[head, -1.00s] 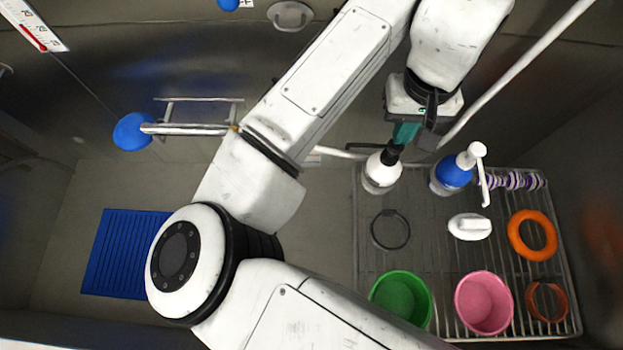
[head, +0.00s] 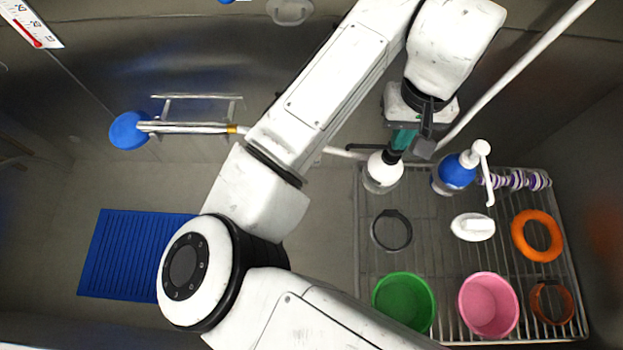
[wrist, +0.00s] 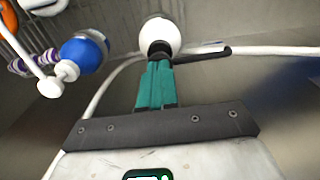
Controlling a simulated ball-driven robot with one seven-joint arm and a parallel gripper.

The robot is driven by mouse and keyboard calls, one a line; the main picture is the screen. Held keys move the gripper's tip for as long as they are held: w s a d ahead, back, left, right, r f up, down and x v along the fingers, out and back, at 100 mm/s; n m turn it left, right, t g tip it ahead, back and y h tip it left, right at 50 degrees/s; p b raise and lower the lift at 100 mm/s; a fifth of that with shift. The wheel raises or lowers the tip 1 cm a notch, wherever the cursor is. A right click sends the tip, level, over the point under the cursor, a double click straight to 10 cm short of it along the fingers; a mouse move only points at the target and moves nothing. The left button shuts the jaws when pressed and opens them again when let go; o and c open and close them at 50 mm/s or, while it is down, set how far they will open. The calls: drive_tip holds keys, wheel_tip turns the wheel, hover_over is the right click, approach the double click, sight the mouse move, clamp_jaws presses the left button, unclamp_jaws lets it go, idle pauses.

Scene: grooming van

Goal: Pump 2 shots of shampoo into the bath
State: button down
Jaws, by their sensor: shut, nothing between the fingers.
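A white bottle (head: 383,173) with a black pump top stands at the back left of the wire rack. Its dark spout points left in the head view. My gripper (head: 400,145) has teal fingers, shut with nothing between them. The fingertips are right over the black pump top and seem to touch it. In the wrist view the white bottle (wrist: 160,33) lies just beyond my fingertips, which partly hide the top. A blue bottle (head: 455,173) with a white pump stands to its right. The bath's grey floor (head: 325,220) shows left of the rack. I cannot read any label.
The rack (head: 440,215) also holds a green cup (head: 403,300), a pink cup (head: 489,304), an orange ring (head: 537,235), a white brush-like item (head: 473,227) and a dark ring (head: 391,230). A blue mat (head: 130,255) lies at left. A white pipe (head: 515,75) runs behind my gripper.

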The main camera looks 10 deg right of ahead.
drive_tip(key=shift+f, duration=0.25)
drive_tip(key=shift+r, duration=0.15)
drive_tip(key=shift+r+p, duration=1.4)
wheel_tip(320, 180, up, 6)
drive_tip(key=p, duration=0.5)
drive_tip(key=shift+p, duration=0.4)
